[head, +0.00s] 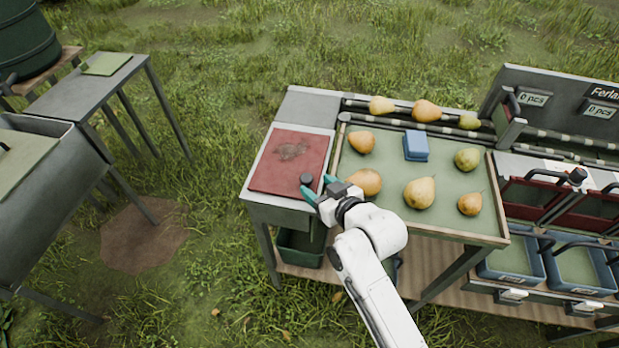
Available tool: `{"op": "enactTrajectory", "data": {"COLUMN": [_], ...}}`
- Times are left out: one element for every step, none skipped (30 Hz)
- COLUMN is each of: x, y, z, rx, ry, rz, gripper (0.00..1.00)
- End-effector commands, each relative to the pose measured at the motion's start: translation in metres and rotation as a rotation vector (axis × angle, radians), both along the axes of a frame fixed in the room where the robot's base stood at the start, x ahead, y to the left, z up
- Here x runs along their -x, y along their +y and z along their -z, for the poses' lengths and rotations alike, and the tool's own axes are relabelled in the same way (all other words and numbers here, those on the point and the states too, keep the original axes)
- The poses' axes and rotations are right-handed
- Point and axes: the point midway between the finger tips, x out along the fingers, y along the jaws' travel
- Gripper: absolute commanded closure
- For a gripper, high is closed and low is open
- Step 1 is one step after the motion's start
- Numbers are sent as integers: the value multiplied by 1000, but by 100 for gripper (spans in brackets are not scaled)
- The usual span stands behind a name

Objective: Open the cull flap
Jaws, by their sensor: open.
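The cull flap looks to be the dark red square panel (285,163) on the left end of the bench. It lies flat in its pale frame, with a brownish smudge on its upper part. A black round knob (307,179) stands at its lower right corner. My gripper (317,186) has teal fingers and is open at that corner. Its fingertips are close to the knob, one on the near side and one to the right. I cannot tell whether they touch it.
A tray (445,232) right of the panel holds several pears and a blue block (415,145). More pears lie on rails behind it. Blue crates (512,257) stand at the right. A dark green bin (300,247) sits below the panel.

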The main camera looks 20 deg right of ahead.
Motion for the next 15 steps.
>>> {"op": "enactTrajectory", "data": {"x": [-9,-13,-19,-22,-26,-30,-33,-35,-38,-40,-41,-42,-43,-44,-44], "y": [1,2,3,4,4,5,5,6,6,6,6,7,7,7,7], "z": [2,4,7,8,10,12,13,14,15,16,17,18,18,19,19], "rx": [0,0,0,0,0,0,0,0,0,0,0,0,0,0,0], "ry": [0,0,1,0,0,0,1,0,0,0,0,0,1,1,1], "rz": [0,0,0,0,0,0,0,0,0,0,0,0,0,0,0], "gripper": [41,41,41,41,41,41,41,41,41,41,41,41,41,41,41]}}
